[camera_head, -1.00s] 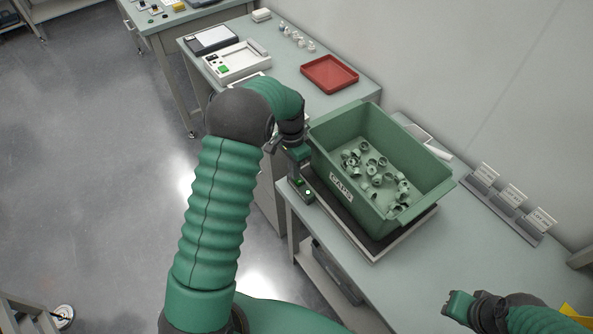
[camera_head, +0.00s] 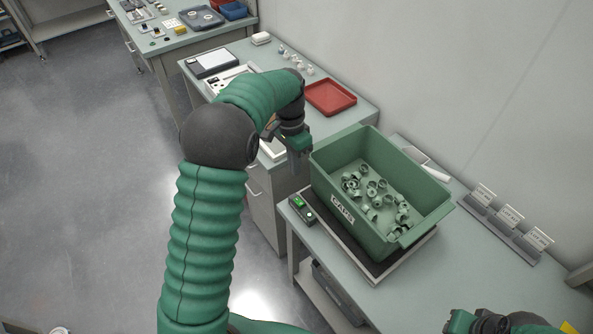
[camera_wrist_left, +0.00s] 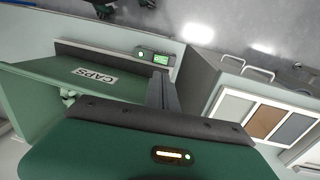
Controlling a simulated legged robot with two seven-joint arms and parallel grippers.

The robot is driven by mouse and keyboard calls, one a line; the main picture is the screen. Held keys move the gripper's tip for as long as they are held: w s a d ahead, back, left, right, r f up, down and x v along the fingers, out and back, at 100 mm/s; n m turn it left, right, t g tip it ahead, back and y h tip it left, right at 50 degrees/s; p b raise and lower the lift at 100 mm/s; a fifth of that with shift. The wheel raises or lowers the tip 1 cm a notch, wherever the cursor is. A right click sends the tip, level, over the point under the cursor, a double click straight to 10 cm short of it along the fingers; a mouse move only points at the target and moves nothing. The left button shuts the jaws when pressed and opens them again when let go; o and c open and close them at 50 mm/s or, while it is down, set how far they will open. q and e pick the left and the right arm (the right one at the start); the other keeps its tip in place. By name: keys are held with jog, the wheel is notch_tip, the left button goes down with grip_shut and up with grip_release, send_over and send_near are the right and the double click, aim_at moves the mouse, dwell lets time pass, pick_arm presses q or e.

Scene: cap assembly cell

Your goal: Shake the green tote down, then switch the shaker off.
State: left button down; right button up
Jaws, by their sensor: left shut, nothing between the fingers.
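The green tote (camera_head: 365,232), labelled CAPS, holds several loose pale green caps (camera_head: 372,190), scattered and heaped unevenly on its floor. It stands on the shaker's dark plate (camera_head: 425,236). The shaker's control box (camera_head: 302,208), with a lit green patch and a small bright round spot, sits at the plate's left corner; it also shows in the left wrist view (camera_wrist_left: 154,57). My left gripper (camera_head: 296,172) is shut and empty, above the control box and beside the tote's left corner, apart from the box. My right gripper (camera_head: 458,322) is at the bottom edge, its jaw opening unclear.
A red tray (camera_head: 330,97) lies on the table behind. Several labelled holders (camera_head: 508,218) stand along the wall at right. A drawer cabinet (camera_head: 268,190) is below the left arm. The bench front right of the tote is mostly clear.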

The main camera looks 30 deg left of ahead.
aim_at(299, 204)
pick_arm(q)
jog(key=f, duration=0.4)
jog(key=d+f, duration=0.1)
jog(key=f, duration=0.4)
jog(key=s+d+f, duration=0.1)
jog(key=f, duration=0.3)
jog(key=shift+f+b, duration=0.35)
jog(key=shift+f, duration=0.05)
pick_arm(e)
jog(key=shift+d+f, duration=0.3)
jog(key=shift+f, duration=0.55)
